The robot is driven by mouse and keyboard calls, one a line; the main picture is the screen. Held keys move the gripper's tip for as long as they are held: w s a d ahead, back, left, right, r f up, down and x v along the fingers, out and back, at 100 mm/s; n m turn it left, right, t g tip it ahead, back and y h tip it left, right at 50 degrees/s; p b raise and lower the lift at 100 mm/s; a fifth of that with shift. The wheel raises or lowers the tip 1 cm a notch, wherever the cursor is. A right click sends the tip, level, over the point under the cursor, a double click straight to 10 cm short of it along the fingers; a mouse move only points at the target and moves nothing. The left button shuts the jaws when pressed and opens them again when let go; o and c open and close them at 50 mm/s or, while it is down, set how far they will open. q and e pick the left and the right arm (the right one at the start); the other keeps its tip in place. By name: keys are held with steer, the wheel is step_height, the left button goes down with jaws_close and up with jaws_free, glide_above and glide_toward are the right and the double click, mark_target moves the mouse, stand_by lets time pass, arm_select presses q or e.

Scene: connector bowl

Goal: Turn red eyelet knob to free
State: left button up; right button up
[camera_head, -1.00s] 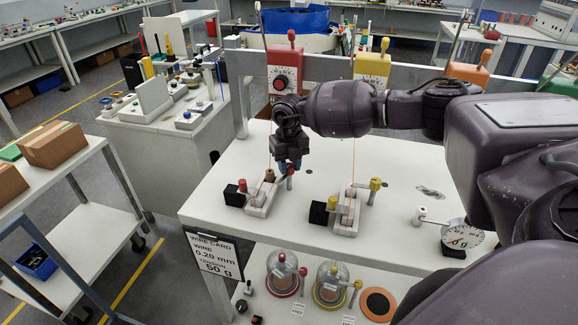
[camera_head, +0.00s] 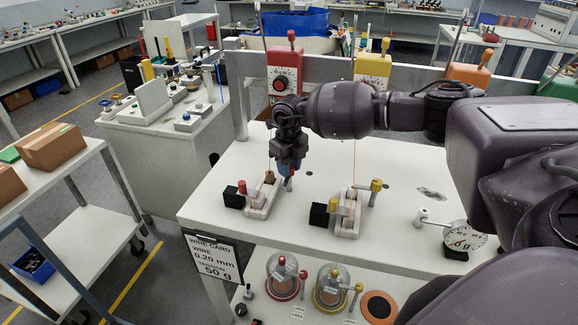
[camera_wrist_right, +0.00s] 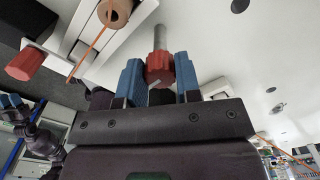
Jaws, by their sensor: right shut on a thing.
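The red eyelet knob (camera_wrist_right: 159,68) sits at the end of a grey rod and lies between the blue fingers of my right gripper (camera_wrist_right: 158,80) in the right wrist view. The gripper is shut on it. In the head view my right gripper (camera_head: 287,168) points down at the right side of the red-marked wire fixture (camera_head: 262,204), mostly hiding the knob. A second red knob (camera_head: 242,187) stands at that fixture's left; it also shows in the wrist view (camera_wrist_right: 26,62). What looks like my left gripper (camera_wrist_right: 11,101) is small at the wrist view's left edge.
A yellow-knobbed fixture (camera_head: 346,214) stands to the right on the white table (camera_head: 300,240). A round dial (camera_head: 464,237) is at the right. An orange wire (camera_wrist_right: 91,52) runs past a copper-coloured spool (camera_wrist_right: 114,12). Red (camera_head: 284,72) and yellow (camera_head: 372,67) boxes are on the rail behind.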

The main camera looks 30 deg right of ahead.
steer(key=o, duration=0.9)
step_height(320, 180, up, 11)
steer(key=shift+f, duration=0.1)
stand_by(0.5)
